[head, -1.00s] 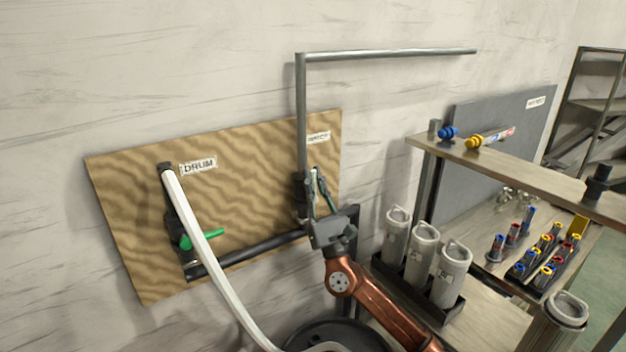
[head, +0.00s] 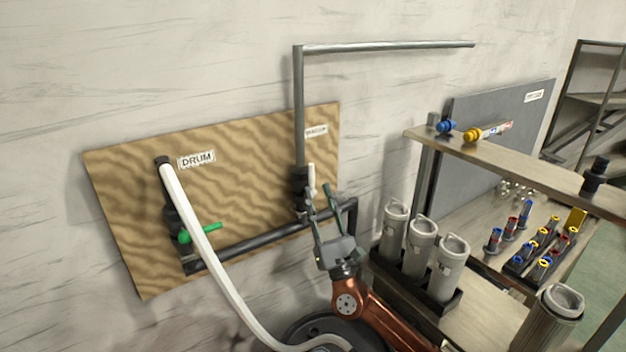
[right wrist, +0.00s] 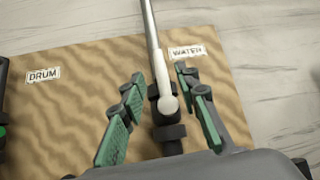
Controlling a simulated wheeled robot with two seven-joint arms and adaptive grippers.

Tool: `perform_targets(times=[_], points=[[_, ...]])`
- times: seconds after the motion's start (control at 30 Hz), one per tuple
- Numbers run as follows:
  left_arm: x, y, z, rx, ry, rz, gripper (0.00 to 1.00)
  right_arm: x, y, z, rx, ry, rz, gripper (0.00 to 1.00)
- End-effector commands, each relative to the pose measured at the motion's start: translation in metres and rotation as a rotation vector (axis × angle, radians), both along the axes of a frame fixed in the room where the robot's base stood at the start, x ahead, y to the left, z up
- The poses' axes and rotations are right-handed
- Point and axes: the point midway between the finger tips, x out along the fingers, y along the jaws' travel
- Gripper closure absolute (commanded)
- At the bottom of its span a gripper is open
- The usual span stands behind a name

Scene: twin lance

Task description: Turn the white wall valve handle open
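The white valve handle (head: 311,180) stands upright, roughly in line with the grey vertical pipe, on a dark valve body (head: 299,190) on the wood-patterned board. In the right wrist view the white handle (right wrist: 163,72) shows between my spread fingers, with a rounded lower end over the dark valve (right wrist: 166,128). My right gripper (head: 320,198) is open, in front of and below the handle. In the right wrist view its green-padded fingers (right wrist: 160,82) are apart, with a visible gap on each side of the handle. My left gripper is not in view.
A green handle (head: 205,233) and a white hose (head: 205,245) are at the DRUM label (head: 196,159). A black pipe (head: 255,245) runs low across the board. Grey canisters (head: 420,245) and a shelf (head: 510,165) stand to the right.

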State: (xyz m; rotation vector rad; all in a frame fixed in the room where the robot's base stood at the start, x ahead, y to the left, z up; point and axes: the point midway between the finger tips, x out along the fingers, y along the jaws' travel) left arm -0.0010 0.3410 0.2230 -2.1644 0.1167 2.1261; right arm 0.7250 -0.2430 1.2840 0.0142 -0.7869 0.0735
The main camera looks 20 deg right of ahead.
Motion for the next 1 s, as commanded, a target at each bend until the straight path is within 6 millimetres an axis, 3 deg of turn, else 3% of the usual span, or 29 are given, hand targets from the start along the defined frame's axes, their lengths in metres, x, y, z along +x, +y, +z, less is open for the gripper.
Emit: perform_targets(times=[0.1,0.3,0.87,1.0], points=[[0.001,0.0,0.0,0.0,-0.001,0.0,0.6,-0.016,-0.001,-0.018,-0.001,0.002,0.001,0.71],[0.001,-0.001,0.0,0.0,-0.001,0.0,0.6,-0.033,-0.003,-0.034,-0.001,0.0,0.001,0.71],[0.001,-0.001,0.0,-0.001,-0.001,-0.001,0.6,-0.037,-0.003,-0.038,0.001,0.0,0.001,0.71],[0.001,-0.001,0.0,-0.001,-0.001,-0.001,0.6,-0.043,-0.018,-0.054,0.117,0.036,0.032,0.71]])
